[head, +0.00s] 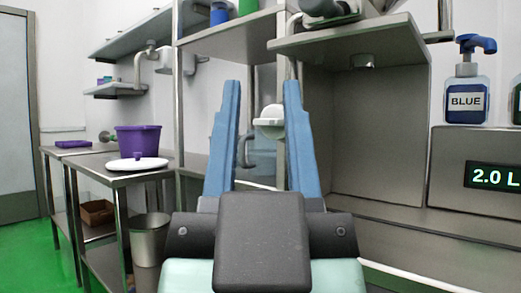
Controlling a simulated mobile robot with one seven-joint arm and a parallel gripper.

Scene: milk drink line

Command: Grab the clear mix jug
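I cannot tell whether these belong to the clear mix jug. No clear jug can be made out for certain. My gripper hides part of the area behind it.
A steel dispenser housing (375,130) stands right of my gripper. A pump bottle labelled BLUE (465,101) stands on a unit reading 2.0 L (450,195). At left, a purple tub (138,140) and white round lid (136,164) sit on a steel table. Green floor (28,250) shows at far left.

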